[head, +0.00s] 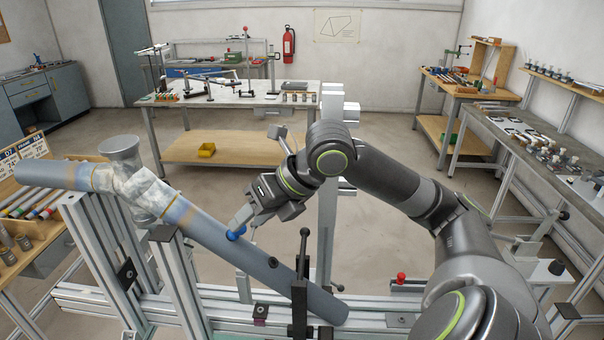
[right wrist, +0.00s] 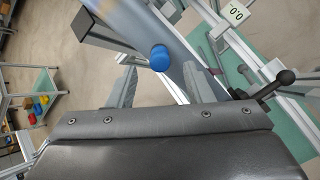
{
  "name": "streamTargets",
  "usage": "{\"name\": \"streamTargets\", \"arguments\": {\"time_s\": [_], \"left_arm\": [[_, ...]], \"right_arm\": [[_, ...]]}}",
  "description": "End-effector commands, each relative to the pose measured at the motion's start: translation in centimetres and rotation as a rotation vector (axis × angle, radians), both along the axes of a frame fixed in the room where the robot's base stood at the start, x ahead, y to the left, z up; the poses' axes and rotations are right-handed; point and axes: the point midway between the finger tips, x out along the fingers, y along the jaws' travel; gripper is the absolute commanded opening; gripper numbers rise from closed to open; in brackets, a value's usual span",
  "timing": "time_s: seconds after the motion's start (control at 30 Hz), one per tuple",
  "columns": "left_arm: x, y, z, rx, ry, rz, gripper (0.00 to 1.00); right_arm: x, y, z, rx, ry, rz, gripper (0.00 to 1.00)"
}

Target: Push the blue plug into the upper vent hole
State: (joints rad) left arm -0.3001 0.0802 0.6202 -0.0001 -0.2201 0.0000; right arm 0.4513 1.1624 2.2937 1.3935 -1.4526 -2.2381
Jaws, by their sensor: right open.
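A blue-grey tube (head: 215,238) lies slanted in the metal jig, and it also shows in the right wrist view (right wrist: 133,22). The blue plug (head: 235,234) sits on the tube's upper side; its round top shows in the right wrist view (right wrist: 160,58). The upper vent hole is not visible; the plug may cover it, and how deep it sits I cannot tell. A dark hole (head: 272,262) shows lower down the tube. My right gripper (head: 244,226) is open at the plug, with its fingers (right wrist: 159,74) apart on either side. My left gripper is not in view.
A black clamp handle (head: 303,245) rises near the tube's lower part. Aluminium jig posts (head: 328,190) stand close by my right arm. A whitish wrapped joint and grey cup (head: 120,150) sit at the tube's upper left. A workbench (head: 235,95) stands behind.

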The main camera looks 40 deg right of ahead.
Motion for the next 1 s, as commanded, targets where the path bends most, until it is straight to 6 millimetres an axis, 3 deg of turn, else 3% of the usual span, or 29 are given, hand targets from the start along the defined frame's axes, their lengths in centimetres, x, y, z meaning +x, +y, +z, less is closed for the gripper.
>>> {"name": "streamTargets", "arguments": {"time_s": [0.73, 1.0], "left_arm": [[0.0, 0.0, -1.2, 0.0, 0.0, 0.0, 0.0], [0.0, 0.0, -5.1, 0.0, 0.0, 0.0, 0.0]], "right_arm": [[-2.7, -2.0, 3.7, -0.005, 0.003, -0.005, 0.46], [-2.7, -2.4, 4.0, -0.006, 0.0, -0.008, 0.46]]}}
